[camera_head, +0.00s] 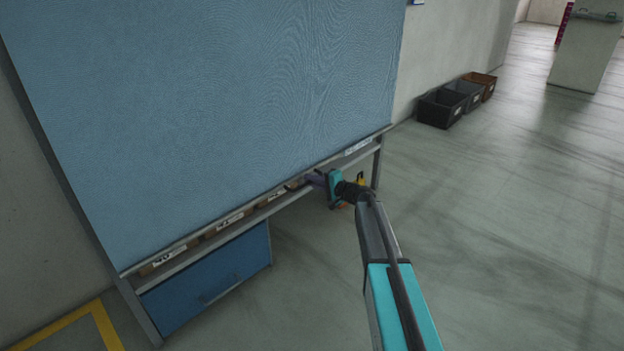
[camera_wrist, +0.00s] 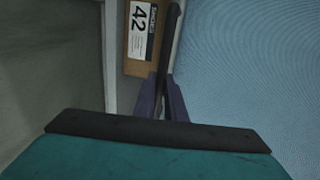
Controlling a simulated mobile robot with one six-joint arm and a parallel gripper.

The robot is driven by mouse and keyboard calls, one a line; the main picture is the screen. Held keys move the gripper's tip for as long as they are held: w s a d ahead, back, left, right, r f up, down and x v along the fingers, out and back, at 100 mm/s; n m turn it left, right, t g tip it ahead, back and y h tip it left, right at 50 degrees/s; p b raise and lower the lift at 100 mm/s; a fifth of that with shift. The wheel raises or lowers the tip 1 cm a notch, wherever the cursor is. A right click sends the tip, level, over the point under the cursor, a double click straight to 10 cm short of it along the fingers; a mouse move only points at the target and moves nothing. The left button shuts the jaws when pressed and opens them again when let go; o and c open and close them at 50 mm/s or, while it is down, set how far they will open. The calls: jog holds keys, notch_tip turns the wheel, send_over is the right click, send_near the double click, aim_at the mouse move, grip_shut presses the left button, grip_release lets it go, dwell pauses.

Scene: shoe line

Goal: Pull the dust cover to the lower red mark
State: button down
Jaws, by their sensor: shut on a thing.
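The dust cover (camera_head: 230,110) is a large blue textured sheet hanging over the front of a grey rack. Its bottom edge ends in a bar (camera_head: 215,224) just above a low shelf. My gripper (camera_head: 314,180), with purple fingers, is at the right part of this bar. In the wrist view the fingers (camera_wrist: 164,102) are closed on the dark bar (camera_wrist: 170,45), with the blue cover (camera_wrist: 255,65) to the right of it. I cannot make out a red mark for certain; a small orange-red spot shows just below my gripper in the head view.
Shoe boxes (camera_head: 230,221) with labels show in the gap under the bar; one box (camera_wrist: 137,65) is marked 42. A blue drawer (camera_head: 205,280) is below the shelf. Dark and brown bins (camera_head: 440,108) stand by the wall.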

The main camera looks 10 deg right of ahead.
jog(key=shift+f, duration=0.1)
jog(key=c, duration=1.8)
grip_release()
jog(key=shift+s, duration=0.1)
jog(key=shift+p+v, duration=1.9)
jog(key=shift+v, duration=4.95)
